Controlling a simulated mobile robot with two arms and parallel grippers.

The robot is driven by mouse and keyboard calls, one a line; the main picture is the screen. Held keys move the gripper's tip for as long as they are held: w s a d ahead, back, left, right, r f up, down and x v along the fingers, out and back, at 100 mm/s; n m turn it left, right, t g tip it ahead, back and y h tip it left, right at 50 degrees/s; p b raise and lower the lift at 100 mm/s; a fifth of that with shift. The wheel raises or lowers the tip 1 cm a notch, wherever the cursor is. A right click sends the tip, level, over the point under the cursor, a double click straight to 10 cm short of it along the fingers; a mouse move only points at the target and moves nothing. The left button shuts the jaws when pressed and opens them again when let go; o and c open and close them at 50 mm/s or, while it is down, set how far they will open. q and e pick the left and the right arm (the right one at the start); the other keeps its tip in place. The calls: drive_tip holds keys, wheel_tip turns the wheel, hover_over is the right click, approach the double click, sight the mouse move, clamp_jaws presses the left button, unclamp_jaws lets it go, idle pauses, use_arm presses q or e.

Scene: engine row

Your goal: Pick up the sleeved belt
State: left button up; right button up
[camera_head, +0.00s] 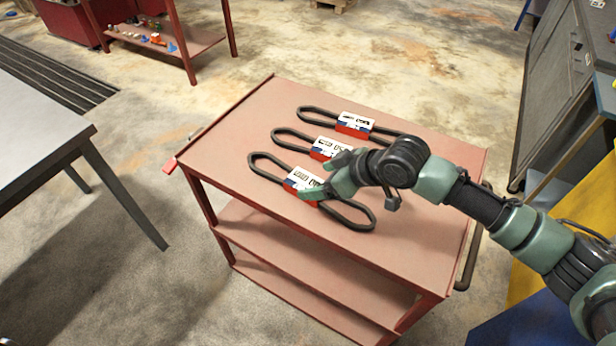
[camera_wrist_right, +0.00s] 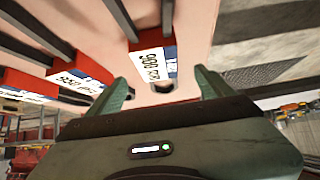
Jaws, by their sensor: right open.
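Three black belts lie on the red cart's top, each with a white, red and blue sleeve: a near one (camera_head: 304,180), a middle one (camera_head: 327,148) and a far one (camera_head: 355,123). My right gripper (camera_head: 325,178) is open over the near belt, at its sleeve, and hides part of it. In the right wrist view, one sleeve (camera_wrist_right: 153,64) with printed digits shows ahead between the open fingers, and nothing is visibly gripped. Two more sleeves (camera_wrist_right: 84,78) (camera_wrist_right: 25,86) lie to its left. I cannot tell whether the fingers touch the belt. My left gripper is out of view.
The red cart (camera_head: 232,148) has lower shelves and a handle at the right. A grey table (camera_head: 40,110) stands to the left. A red shelf unit with small parts (camera_head: 160,38) is at the back. The cart top's right part is bare apart from my arm above it.

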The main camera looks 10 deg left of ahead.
sight(307, 183)
drive_tip(key=shift+s+a+f, duration=0.15)
drive_tip(key=shift+a+f, duration=0.25)
drive_tip(key=shift+a, duration=0.2)
drive_tip(key=shift+w+a+f+p, duration=0.25)
drive_tip(key=shift+w+f+p, duration=0.15)
drive_tip(key=shift+f, duration=0.15)
drive_tip(key=shift+w+a+f, duration=0.3)
drive_tip(key=shift+w+f, duration=0.1)
drive_tip(key=shift+f, duration=0.1)
drive_tip(key=shift+w+a+f, duration=0.25)
drive_tip(key=shift+w+f, duration=0.1)
drive_tip(key=shift+f, duration=0.15)
drive_tip(key=shift+w+a+f, duration=0.15)
drive_tip(key=shift+a+f, duration=0.15)
drive_tip(key=shift+f, duration=0.05)
drive_tip(key=c, duration=1.3)
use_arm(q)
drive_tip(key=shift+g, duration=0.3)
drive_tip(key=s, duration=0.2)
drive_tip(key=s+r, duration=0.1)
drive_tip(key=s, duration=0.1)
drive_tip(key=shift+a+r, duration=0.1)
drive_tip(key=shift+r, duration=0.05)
use_arm(e)
drive_tip(key=c, duration=0.4)
drive_tip(key=shift+o, duration=0.2)
drive_tip(key=shift+r, duration=0.1)
